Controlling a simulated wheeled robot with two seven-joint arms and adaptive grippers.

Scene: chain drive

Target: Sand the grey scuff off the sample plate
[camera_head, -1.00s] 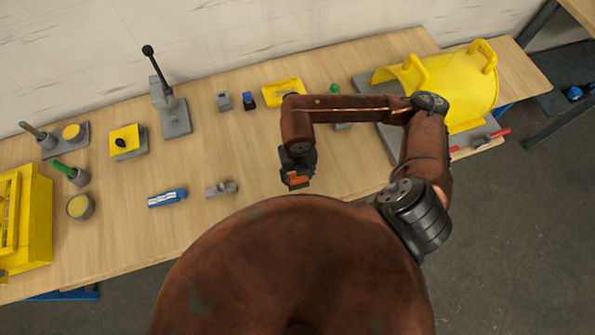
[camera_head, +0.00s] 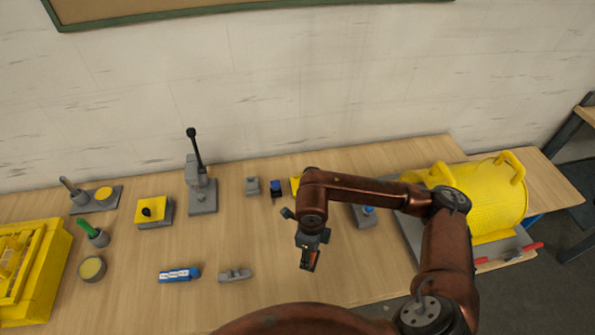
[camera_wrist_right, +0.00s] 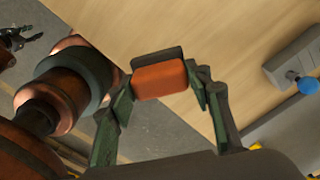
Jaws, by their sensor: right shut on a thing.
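My right gripper (camera_head: 308,262) is shut on an orange block with a dark backing (camera_wrist_right: 160,78), held between its two fingers above the bench. In the head view the block shows as a small orange patch. A yellow plate (camera_head: 295,186), likely the sample plate, lies at the back of the bench, beyond the gripper. My right arm hides most of it, so the scuff cannot be seen now. What looks like my left gripper (camera_wrist_right: 20,38) shows at the left edge of the right wrist view, its fingers apart and empty. It is not in the head view.
A blue-knobbed grey box (camera_head: 362,214) stands right of the gripper, near a yellow mesh guard (camera_head: 480,200). A blue-and-white tube (camera_head: 180,274) and a small grey part (camera_head: 235,275) lie to the left. A lever press (camera_head: 202,195) stands farther back. Bare bench lies between them.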

